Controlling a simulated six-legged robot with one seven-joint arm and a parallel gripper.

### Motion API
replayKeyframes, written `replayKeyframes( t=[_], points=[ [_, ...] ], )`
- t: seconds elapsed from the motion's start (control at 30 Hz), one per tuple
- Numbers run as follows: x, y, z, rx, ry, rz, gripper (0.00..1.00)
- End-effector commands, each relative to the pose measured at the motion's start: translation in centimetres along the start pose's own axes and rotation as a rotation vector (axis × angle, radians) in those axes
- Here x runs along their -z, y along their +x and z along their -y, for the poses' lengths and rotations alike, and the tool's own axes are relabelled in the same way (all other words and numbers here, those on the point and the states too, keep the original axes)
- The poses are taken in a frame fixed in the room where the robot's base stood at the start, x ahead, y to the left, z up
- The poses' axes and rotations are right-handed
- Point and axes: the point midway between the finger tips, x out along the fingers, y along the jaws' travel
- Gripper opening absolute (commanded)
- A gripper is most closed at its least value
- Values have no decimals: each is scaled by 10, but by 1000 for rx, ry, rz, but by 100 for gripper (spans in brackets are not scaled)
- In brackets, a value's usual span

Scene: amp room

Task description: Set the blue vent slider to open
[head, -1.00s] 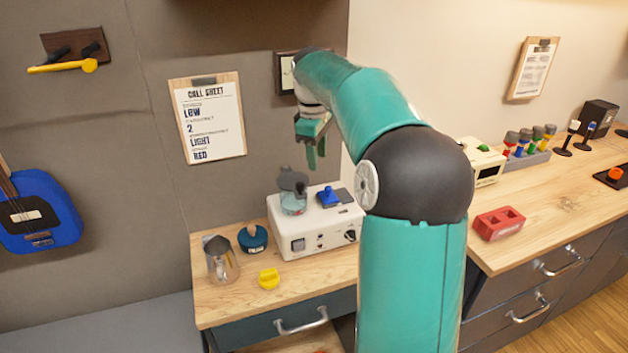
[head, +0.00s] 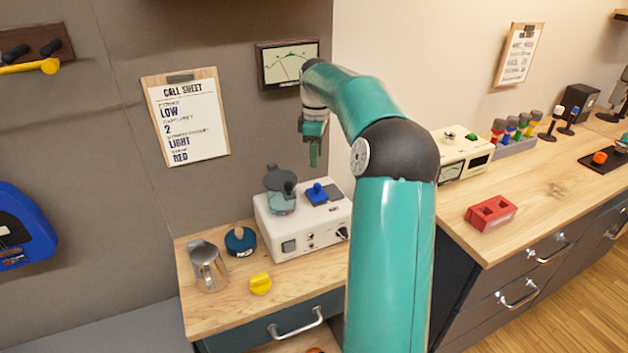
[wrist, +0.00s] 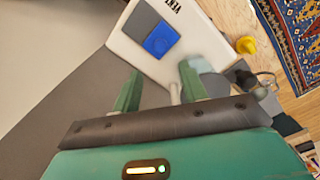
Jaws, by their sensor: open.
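The blue vent slider (head: 317,193) sits on a dark grey plate on top of the white machine (head: 300,233). In the wrist view the blue slider (wrist: 161,40) covers one end of the grey plate (wrist: 139,20), near the printed word VENT. My gripper (head: 313,150) hangs above the machine, fingers pointing down, clear of the slider. In the wrist view my gripper (wrist: 160,90) has its two green fingers apart, with nothing between them. A glass vessel with a dark lid (head: 280,190) stands on the machine left of the slider.
A metal pitcher (head: 208,265), a dark blue round tamper-like object (head: 240,241) and a yellow piece (head: 260,283) stand on the wooden counter before the machine. A red two-hole block (head: 491,213) lies on the right counter. A call sheet (head: 187,116) hangs on the wall.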

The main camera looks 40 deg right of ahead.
Motion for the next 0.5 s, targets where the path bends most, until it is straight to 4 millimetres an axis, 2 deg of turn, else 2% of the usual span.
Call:
replayKeyframes(
  t=[0.3, 0.5],
  points=[
    [1, 63, 0, 2, -1, 1, 43],
    [3, 88, -1, -1, 0, 1, 43]
  ],
)
